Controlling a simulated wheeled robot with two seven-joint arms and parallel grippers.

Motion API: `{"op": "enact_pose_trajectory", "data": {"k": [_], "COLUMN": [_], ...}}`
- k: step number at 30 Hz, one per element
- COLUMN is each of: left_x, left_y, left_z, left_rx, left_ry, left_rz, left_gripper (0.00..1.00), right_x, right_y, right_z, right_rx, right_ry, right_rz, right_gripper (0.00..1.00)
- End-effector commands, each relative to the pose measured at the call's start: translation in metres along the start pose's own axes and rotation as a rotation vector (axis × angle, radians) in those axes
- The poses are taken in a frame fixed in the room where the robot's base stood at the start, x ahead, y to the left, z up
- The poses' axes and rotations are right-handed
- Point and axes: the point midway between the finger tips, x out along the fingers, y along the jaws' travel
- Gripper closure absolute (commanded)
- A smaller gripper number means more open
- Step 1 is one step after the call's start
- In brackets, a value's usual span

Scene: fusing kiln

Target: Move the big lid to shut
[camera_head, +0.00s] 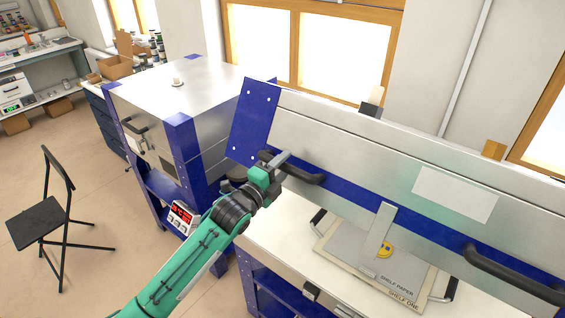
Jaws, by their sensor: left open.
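The big lid (370,150) is a wide silver panel with blue trim, standing raised and tilted over the white kiln bed (270,222). It has a black handle (309,178) at the left and another black handle (510,284) at the right. My left gripper (283,159) is open at the left handle, with its fingers close to the bar. Whether they touch the bar or surround it, I cannot tell. The gripper hides part of this handle. My right gripper is not in view.
A smaller silver kiln (180,92) with blue corners stands to the left, with a red display (181,213) nearby. A black folding chair (40,218) stands on open floor.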

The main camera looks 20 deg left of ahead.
Motion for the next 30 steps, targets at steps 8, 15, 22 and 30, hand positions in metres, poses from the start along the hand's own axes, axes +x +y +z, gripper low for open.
{"op": "enact_pose_trajectory", "data": {"k": [8,15,22,30], "left_x": [0.001,0.001,-0.001,-0.018], "left_y": [0.001,0.001,0.007,0.042], "left_z": [0.0,0.0,0.0,0.001], "left_rx": [0.0,0.0,0.0,-0.002], "left_ry": [0.0,0.0,-0.001,-0.005], "left_rz": [0.001,0.001,-0.003,-0.047], "left_gripper": [0.57,1.0,1.0,1.0], "right_x": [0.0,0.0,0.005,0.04], "right_y": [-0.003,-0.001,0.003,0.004], "right_z": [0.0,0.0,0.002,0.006], "right_rx": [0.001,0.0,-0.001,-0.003], "right_ry": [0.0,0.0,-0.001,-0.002], "right_rz": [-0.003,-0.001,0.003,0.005], "right_gripper": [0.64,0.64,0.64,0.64]}}
